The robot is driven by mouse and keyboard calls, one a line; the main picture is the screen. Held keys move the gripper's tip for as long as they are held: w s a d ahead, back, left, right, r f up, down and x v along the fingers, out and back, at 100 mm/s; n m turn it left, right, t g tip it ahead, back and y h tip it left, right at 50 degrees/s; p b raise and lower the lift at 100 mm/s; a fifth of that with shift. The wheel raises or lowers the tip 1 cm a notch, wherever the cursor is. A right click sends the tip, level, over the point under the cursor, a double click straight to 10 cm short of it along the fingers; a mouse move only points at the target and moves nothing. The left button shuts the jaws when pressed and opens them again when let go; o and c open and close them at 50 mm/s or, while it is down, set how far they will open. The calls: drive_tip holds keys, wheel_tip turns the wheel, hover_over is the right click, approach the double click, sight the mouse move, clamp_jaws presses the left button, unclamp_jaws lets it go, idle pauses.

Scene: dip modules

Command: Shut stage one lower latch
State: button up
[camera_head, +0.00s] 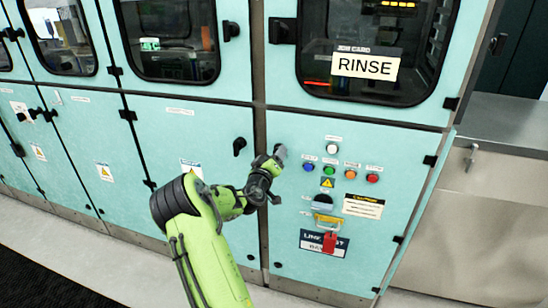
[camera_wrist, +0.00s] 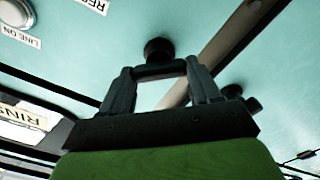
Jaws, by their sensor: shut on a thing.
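My gripper (camera_head: 279,153) is at the left edge of the lower panel under the RINSE window, beside the metal post between two panels. In the wrist view my gripper (camera_wrist: 161,71) has its two dark fingers on either side of a black latch (camera_wrist: 158,48), shut on its handle. The latch's round black base stands against the teal panel. In the head view my gripper and wrist hide this latch. A second black latch (camera_head: 239,146) sits on the neighbouring panel to the left; it also shows in the wrist view (camera_wrist: 240,98). No stage label is readable.
Several buttons and lamps (camera_head: 331,170) are on the panel right of my gripper, with a red tag (camera_head: 329,242) below. The RINSE window (camera_head: 372,45) is above. A metal counter (camera_head: 510,125) stands at the right. Pale floor runs along the cabinets.

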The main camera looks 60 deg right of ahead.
drive_tip(key=shift+w+f+n+p, duration=0.1)
drive_tip(key=shift+n+p, duration=0.85)
drive_tip(key=shift+n, duration=1.5)
drive_tip(key=shift+w+f+n+p, duration=0.1)
drive_tip(key=shift+n+p, duration=0.8)
drive_tip(key=shift+n, duration=1.55)
drive_tip(key=o, duration=1.1)
drive_tip(key=shift+c, duration=0.2)
drive_tip(key=shift+s, duration=0.1)
drive_tip(key=shift+a, duration=0.15)
drive_tip(key=s+a+b, duration=0.2)
drive_tip(key=a, duration=1.3)
drive_tip(key=shift+s+a, duration=0.2)
drive_tip(key=shift+s, duration=0.05)
